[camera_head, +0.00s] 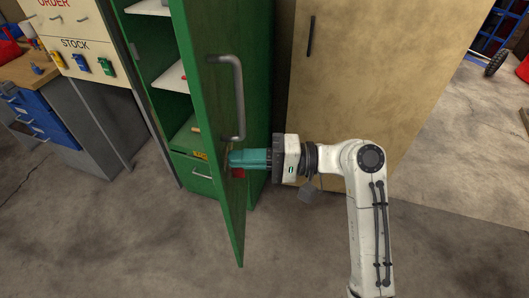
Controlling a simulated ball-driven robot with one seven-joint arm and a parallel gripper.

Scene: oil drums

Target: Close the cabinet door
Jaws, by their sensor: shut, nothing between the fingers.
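The green cabinet (184,133) stands left of centre, with its shelves showing. Its green door (222,200) stands open, swung out toward me, and its outer face is turned to the right. A grey bar handle (238,97) is on that face. My gripper (231,158) has teal fingers, which are shut and empty. It reaches in from the right, with its fingertips at the door's outer face, below the handle. I cannot tell whether they touch the door.
A tan cabinet (370,75) with a dark handle stands to the right, behind my arm. A grey workbench (84,125) with blue drawers and a stock board (75,44) are at the left. The concrete floor (110,240) in front is clear.

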